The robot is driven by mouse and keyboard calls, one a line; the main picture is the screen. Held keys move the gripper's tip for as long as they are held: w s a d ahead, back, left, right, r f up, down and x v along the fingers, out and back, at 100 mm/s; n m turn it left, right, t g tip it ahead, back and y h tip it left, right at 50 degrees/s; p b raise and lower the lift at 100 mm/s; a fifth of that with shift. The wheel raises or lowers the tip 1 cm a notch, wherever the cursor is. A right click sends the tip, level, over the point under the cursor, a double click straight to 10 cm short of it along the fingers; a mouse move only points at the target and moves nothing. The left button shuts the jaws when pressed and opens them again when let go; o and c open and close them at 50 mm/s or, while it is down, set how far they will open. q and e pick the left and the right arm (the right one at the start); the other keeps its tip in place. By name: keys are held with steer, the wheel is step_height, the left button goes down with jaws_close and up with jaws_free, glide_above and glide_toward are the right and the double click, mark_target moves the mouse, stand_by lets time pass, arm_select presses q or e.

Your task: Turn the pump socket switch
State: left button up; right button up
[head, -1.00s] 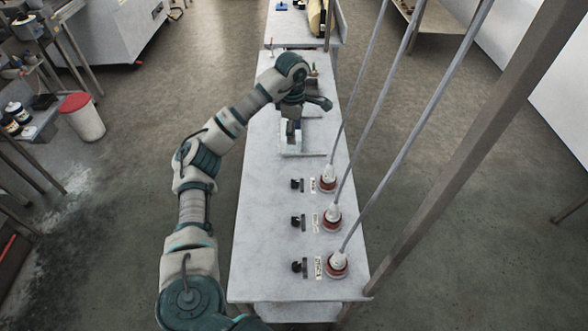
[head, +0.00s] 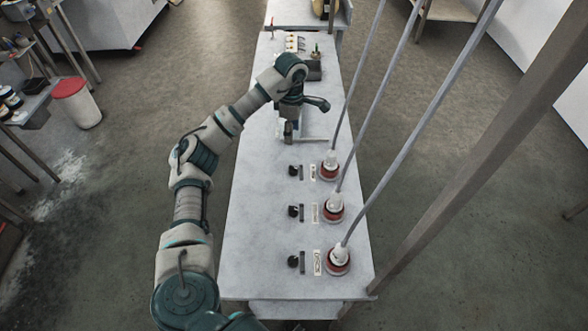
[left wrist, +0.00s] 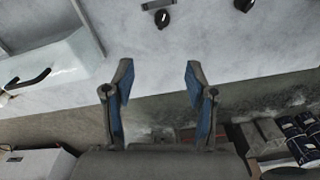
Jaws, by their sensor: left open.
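Three black rotary switches stand in a column on the pale bench: far (head: 293,171), middle (head: 293,212) and near (head: 293,261). Each has a small label to its right, too small to read, so I cannot tell which is the pump's. Beside them are three red-and-white sockets with plugs: far (head: 330,165), middle (head: 333,207) and near (head: 337,260). My left gripper (head: 289,138) hangs beyond the far switch, apart from it. In the left wrist view its blue-padded fingers (left wrist: 158,77) are open and empty, with one black switch (left wrist: 162,18) ahead and another (left wrist: 243,4) at the upper right.
Grey cables rise from the plugs, and a metal post (head: 480,170) stands along the bench's right side. A pale tray with a black handle (left wrist: 30,79) shows in the left wrist view.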

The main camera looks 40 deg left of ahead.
arm_select(q)
steer(key=b, duration=0.1)
glide_toward(293, 167)
steer(key=shift+d+f, duration=0.3)
steer(key=f, duration=0.6)
steer(key=a+f+b, duration=0.1)
steer(key=f, duration=0.2)
steer(key=shift+w+f, duration=0.1)
steer(key=shift+f, duration=0.2)
steer(key=shift+d+r, duration=0.1)
steer(key=shift+d, duration=0.25)
steer(key=shift+a, duration=0.1)
jaws_close()
arm_select(e)
steer(key=r, duration=0.4)
steer(key=w+r, duration=0.1)
steer(key=shift+d+r, duration=0.25)
steer(key=shift+r, duration=0.15)
